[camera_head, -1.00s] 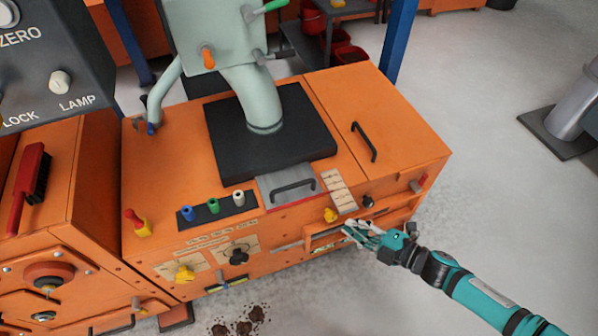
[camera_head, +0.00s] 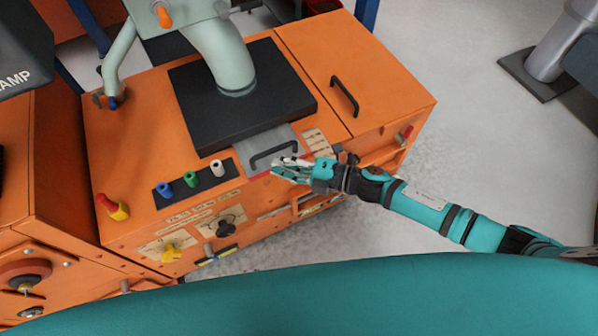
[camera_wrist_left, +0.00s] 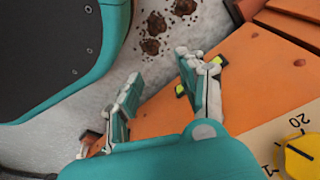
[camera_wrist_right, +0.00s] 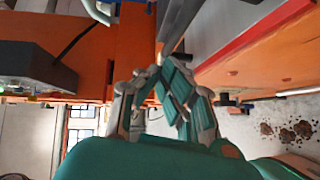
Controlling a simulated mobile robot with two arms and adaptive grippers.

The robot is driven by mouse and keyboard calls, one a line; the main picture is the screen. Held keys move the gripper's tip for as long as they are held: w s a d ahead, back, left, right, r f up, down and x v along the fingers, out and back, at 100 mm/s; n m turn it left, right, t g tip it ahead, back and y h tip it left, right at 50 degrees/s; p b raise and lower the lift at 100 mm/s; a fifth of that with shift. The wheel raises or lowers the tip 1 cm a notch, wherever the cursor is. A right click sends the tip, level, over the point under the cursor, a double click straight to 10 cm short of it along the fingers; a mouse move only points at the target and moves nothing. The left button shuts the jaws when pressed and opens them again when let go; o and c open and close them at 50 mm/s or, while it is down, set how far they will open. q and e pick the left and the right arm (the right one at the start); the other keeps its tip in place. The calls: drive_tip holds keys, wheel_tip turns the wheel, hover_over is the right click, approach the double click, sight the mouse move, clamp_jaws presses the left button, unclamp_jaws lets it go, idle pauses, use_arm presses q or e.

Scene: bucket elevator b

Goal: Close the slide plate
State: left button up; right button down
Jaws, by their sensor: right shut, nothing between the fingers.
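The slide plate (camera_head: 243,152) is a grey plate with a red front edge, sticking out in front of the black block (camera_head: 245,92) under the pale green pipe. A black bar handle (camera_head: 274,151) stands on it. My right gripper (camera_head: 284,171) is shut and empty, at the plate's front right edge, just in front of the handle. I cannot tell whether it touches. In the right wrist view its fingertips (camera_wrist_right: 160,80) come together, with a grey surface with a red edge (camera_wrist_right: 245,30) beyond. My left gripper (camera_wrist_left: 157,88) is open and empty, over the machine's orange front near a yellow knob.
Blue, green and white knobs (camera_head: 190,179) stand left of the plate. A red-and-yellow knob (camera_head: 113,207) is further left. Brown clumps (camera_wrist_left: 151,46) lie on the floor. My teal body fills the bottom of the head view.

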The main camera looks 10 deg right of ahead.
sight(272, 157)
use_arm(q)
drive_tip(key=shift+w+r, duration=0.3)
drive_tip(key=shift+r, duration=0.05)
use_arm(e)
drive_tip(key=shift+w+a+f, duration=0.15)
drive_tip(key=shift+w, duration=0.3)
drive_tip(key=shift+w+a+f, duration=0.1)
drive_tip(key=shift+w+a, duration=0.05)
drive_tip(key=shift+w, duration=0.3)
drive_tip(key=w, duration=0.1)
drive_tip(key=w+a+b, duration=0.1)
drive_tip(key=w, duration=0.3)
drive_tip(key=shift+a, duration=0.3)
drive_tip(key=shift+w+a, duration=0.1)
drive_tip(key=shift+w, duration=0.2)
use_arm(q)
drive_tip(key=r, duration=0.1)
drive_tip(key=w+r, duration=0.2)
drive_tip(key=shift+w+d+r, duration=0.2)
drive_tip(key=shift+d+r, duration=0.05)
drive_tip(key=shift+r, duration=0.05)
use_arm(e)
drive_tip(key=shift+r, duration=0.2)
drive_tip(key=shift+w, duration=0.1)
